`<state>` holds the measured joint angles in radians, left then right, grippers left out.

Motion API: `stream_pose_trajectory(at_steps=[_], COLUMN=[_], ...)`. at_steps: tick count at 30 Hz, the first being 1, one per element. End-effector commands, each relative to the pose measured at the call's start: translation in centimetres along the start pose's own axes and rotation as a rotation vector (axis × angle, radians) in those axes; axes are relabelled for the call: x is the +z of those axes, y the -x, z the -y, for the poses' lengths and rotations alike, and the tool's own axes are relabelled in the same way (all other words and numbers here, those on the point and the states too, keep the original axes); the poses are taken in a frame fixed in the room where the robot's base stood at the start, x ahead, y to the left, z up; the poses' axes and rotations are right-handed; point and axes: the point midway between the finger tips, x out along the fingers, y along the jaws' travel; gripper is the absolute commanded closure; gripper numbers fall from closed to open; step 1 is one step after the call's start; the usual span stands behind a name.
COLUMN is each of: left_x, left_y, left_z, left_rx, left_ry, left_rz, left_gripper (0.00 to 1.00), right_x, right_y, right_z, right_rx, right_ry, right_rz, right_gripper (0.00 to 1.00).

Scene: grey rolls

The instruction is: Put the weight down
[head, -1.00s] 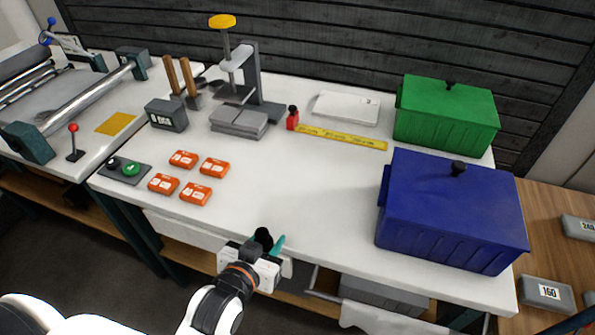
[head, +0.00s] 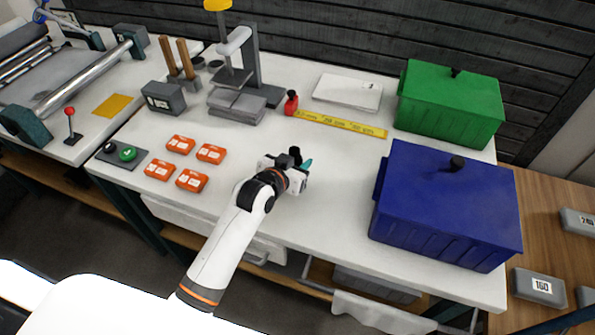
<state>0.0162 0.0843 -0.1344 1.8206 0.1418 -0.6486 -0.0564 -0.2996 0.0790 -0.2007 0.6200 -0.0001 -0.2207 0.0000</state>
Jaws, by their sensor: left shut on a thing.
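My left gripper (head: 298,172) is over the front middle of the white table (head: 330,205), with its arm coming in from the lower left. It is shut on the weight, which is mostly hidden by the jaws. A small black part and a teal part show at the fingertips, and I cannot tell which belongs to the weight. I cannot tell how high the gripper is above the tabletop. My right gripper is not in view.
Several orange blocks (head: 191,180) lie left of the gripper. A blue lidded box (head: 445,205) and a green one (head: 450,105) stand right. A yellow ruler (head: 340,125), red bottle (head: 291,104) and grey press (head: 250,65) are behind. The table between gripper and blue box is clear.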

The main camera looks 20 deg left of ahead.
Motion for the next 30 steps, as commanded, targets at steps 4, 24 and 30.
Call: stream_pose_trajectory(at_steps=[4, 24, 30], left_x=[-1.4, -3.9, -3.8], left_y=[-0.6, -1.6, -1.5], left_z=[0.0, 0.0, 0.0], left_rx=[0.000, 0.000, 0.000], left_ry=[0.000, -0.001, -0.001], left_rz=[0.003, 0.001, 0.001], left_gripper=[1.00, 0.50, 0.43], right_x=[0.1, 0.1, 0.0], right_y=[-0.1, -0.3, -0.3], right_z=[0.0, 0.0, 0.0], right_rx=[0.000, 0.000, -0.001], right_ry=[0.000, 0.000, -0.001], right_rz=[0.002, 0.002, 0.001], right_gripper=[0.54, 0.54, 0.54])
